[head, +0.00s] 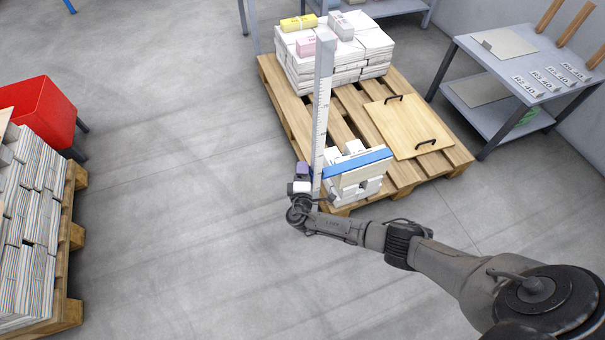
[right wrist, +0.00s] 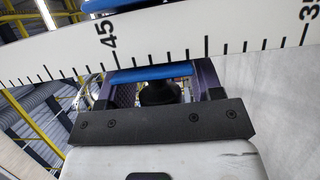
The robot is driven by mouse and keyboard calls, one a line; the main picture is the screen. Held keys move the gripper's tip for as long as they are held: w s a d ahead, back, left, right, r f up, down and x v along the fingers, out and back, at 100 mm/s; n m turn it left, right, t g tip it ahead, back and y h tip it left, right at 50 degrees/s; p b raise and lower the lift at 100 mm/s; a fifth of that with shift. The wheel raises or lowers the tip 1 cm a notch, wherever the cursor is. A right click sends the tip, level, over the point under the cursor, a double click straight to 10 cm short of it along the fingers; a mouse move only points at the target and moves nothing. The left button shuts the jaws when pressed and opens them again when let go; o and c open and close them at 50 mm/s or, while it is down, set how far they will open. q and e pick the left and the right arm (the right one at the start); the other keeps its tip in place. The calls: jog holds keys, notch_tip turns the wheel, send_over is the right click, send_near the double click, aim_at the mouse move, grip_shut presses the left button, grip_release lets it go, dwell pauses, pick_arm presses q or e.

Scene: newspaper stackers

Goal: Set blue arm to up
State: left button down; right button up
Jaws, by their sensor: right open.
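The blue arm (head: 360,162) is a flat blue bar in the head view. It reaches right from the lower part of the white measuring post (head: 322,105), across the front of a small paper stack, and looks roughly level. My right gripper (head: 303,168) is open beside the foot of the post, left of the bar. In the right wrist view the post's scale (right wrist: 180,45) runs across close beyond the dark purple fingers (right wrist: 160,84), with 45 and 35 readable. A blue strip shows between the fingers; I cannot tell whether it is the arm. My left gripper is out of view.
A wooden pallet (head: 449,158) carries paper stacks (head: 375,45) and a handled wooden board (head: 410,125). A grey metal table (head: 545,85) stands at right. The middle floor is clear.

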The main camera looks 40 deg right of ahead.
dwell(0.3)
jog(key=c, duration=0.9)
notch_tip(320, 180, up, 39)
jog(key=p, duration=2.9)
jog(key=shift+r+p, duration=0.1)
jog(key=shift+p, duration=0.25)
jog(key=shift+c, duration=0.2)
jog(key=shift+r, duration=0.4)
jog(key=shift+w, duration=0.1)
jog(key=shift+r, duration=0.15)
jog(key=o, duration=0.9)
jog(key=shift+o, duration=0.2)
